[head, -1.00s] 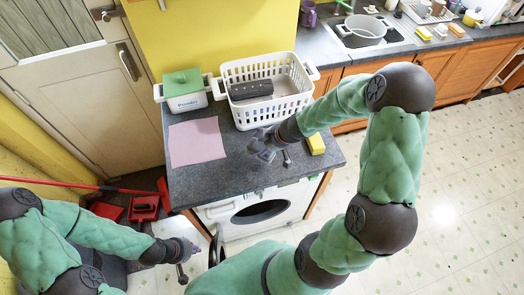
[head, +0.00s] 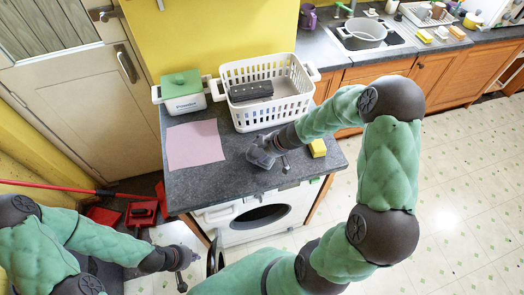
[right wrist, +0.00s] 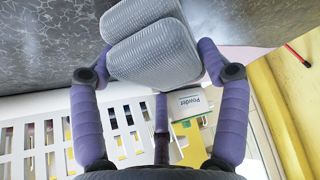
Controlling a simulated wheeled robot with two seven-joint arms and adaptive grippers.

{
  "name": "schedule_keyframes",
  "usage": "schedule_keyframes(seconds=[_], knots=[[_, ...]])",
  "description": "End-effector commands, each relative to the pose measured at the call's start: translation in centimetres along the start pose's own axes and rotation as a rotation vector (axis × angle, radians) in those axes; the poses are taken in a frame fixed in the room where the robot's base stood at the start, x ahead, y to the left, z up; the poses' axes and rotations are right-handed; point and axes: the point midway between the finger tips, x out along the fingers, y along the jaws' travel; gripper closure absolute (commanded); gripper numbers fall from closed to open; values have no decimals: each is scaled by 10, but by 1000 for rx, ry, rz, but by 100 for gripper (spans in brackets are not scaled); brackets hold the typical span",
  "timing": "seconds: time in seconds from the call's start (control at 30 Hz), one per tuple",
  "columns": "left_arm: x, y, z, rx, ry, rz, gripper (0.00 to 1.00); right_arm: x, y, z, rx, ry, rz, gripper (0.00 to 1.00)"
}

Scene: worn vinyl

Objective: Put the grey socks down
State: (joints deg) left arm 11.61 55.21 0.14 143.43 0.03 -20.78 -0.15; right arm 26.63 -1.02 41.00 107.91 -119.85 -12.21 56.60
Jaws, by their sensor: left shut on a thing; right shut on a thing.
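The grey socks (right wrist: 155,52) are a folded, ribbed bundle between the purple fingers of my right gripper (right wrist: 158,75) in the right wrist view. They lie close to the dark counter surface; I cannot tell whether they touch it. In the head view my right gripper (head: 262,152) is low over the front part of the counter (head: 220,185), right of a pink cloth (head: 195,145), and mostly hides the socks.
A white basket (head: 262,116) with a dark grey folded item (head: 250,91) stands behind my right gripper. A powder box (head: 185,103) with a green lid is at its left. The counter is bare in front of the cloth.

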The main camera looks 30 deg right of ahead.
Motion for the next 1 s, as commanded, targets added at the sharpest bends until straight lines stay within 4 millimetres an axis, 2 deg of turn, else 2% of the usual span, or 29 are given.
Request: schedule_keyframes(seconds=[0.4,0.43,0.5,0.87,1.0], knots=[[4,-2,0,0,0,0,100,7,0,5,0,0,0,58],[4,-2,0,0,0,0,100,7,0,5,0,-1,0,16],[4,-2,0,0,0,0,100,7,0,5,0,-1,0,0],[4,-1,0,0,0,0,100,7,0,4,0,0,0,0],[0,0,0,0,0,0,100,0,0,0,-2,1,1,0]])
